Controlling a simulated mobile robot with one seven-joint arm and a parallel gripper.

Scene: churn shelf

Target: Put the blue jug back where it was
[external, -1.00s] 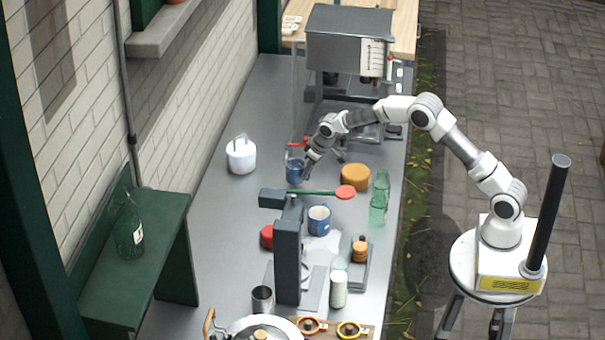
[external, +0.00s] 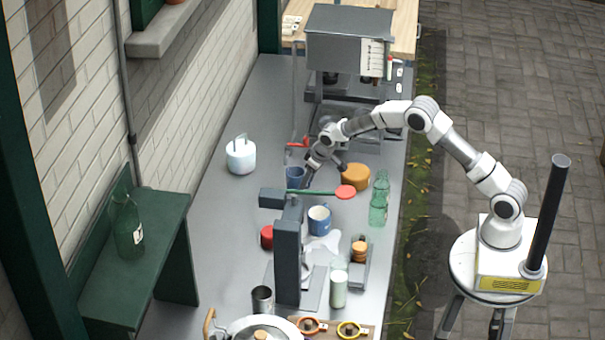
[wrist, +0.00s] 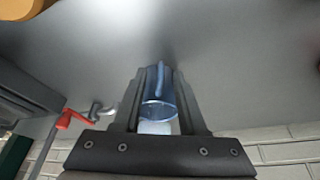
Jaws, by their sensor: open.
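The blue jug (external: 295,177) stands on the grey counter beyond the scale-like dark post, partly hidden by my gripper (external: 311,166). In the wrist view the jug (wrist: 158,92) lies between the two fingers of my gripper (wrist: 158,76), with its handle toward the top of the picture. The fingers are open, one on each side of the jug. Whether either finger touches it I cannot tell.
A green rod with a red disc end (external: 345,192) passes close in front of the jug. An orange-brown round block (external: 355,177), a blue-and-white mug (external: 319,219) and a green bottle (external: 379,200) stand nearby. The counter left of the jug is clear around a white container (external: 241,156).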

